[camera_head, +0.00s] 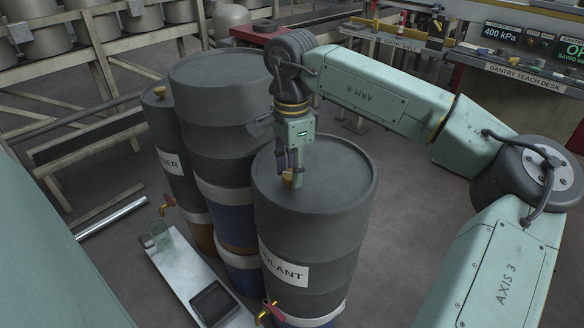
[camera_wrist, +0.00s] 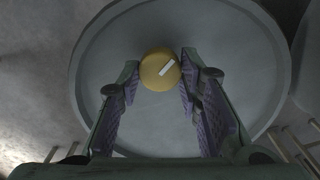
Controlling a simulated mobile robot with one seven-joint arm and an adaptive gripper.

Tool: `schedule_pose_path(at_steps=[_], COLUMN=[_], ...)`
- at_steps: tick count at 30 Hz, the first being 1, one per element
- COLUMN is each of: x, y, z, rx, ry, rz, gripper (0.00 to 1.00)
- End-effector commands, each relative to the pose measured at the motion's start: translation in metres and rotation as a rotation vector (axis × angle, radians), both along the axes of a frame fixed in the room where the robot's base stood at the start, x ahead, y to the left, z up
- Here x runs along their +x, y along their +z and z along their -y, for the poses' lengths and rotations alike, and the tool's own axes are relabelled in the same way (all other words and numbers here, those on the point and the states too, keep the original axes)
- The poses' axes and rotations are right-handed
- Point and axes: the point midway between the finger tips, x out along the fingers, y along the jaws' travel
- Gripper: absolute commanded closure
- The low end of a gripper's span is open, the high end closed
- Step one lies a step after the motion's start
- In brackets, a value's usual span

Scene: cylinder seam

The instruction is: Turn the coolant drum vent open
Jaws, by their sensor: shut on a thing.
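The coolant drum (camera_head: 320,225) is a dark grey barrel with a partly hidden white label ending in "LANT". Its vent (camera_head: 287,178) is a small yellow cap on the drum's lid. In the wrist view the vent (camera_wrist: 160,70) is a round yellow knob with a white mark slanting up to the right. My gripper (camera_head: 290,168) points down over the lid, with its fingers at the vent. In the wrist view my gripper (camera_wrist: 158,82) has one purple-padded finger on each side of the knob, shut on it. The exact finger contact is partly hidden.
Other drums (camera_head: 220,120) stand close at the left and behind. A red-handled tap (camera_head: 270,312) sits low on the coolant drum. A metal plate (camera_head: 175,265) with a dark tray lies at lower left. A gantry teach desk (camera_head: 525,72) stands at back right.

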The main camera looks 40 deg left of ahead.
Motion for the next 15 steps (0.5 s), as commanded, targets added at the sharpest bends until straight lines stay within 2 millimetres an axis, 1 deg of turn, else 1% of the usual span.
schedule_pose_path(at_steps=[9, 10, 15], x=[-0.0003, -0.0003, -0.0002], y=[0.0005, 0.0005, 0.0004], z=[-0.0005, -0.0005, -0.0003], rx=[0.002, 0.002, 0.001], ry=[0.003, 0.003, 0.002], rz=[0.000, 0.000, 0.000], gripper=[0.96, 0.66, 0.54])
